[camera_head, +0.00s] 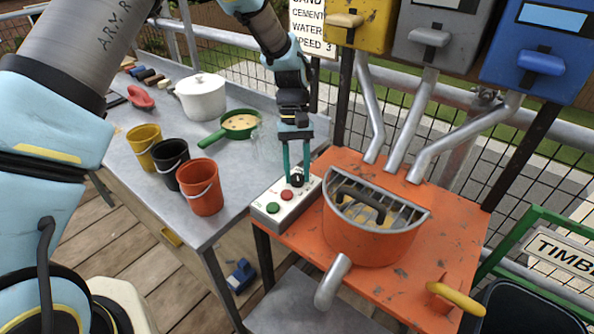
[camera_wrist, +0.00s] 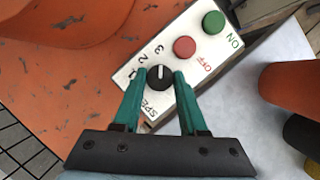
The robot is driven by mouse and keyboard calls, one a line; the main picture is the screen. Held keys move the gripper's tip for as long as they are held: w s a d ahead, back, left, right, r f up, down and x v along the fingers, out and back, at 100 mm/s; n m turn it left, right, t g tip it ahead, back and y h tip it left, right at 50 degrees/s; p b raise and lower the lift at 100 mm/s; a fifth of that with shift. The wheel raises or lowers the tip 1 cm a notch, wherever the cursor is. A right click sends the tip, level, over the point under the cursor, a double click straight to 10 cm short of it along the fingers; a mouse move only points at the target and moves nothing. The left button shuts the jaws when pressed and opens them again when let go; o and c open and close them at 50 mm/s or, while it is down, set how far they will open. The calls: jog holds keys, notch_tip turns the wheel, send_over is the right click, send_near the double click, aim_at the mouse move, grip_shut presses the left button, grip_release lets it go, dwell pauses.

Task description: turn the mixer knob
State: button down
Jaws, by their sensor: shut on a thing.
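The mixer's control panel (camera_head: 270,201) is a pale box with a black knob (camera_head: 297,180), a red button (camera_head: 286,195) and a green button (camera_head: 272,208). My gripper (camera_head: 298,176) reaches down from above with its green fingers on either side of the knob, shut on it. In the wrist view the knob (camera_wrist: 159,78) sits between the fingertips (camera_wrist: 158,76). Its white mark points up in the picture, roughly toward the printed 3. The numbers 1, 2 and 3 and the ON and OFF labels show. The orange mixer drum (camera_head: 368,237) with its grille stands beside the panel.
Yellow (camera_head: 144,142), black (camera_head: 171,158) and orange (camera_head: 201,188) buckets stand on the grey table left of the panel. A green pan (camera_head: 238,124) and white pot (camera_head: 202,97) are behind them. Yellow, grey and blue (camera_head: 537,55) hoppers with chutes hang above the mixer.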

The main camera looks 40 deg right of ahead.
jog(key=shift+c, duration=2.2)
grip_release()
jog(key=b+v, duration=0.3)
jog(key=v, duration=0.7)
jog(key=shift+r, duration=0.4)
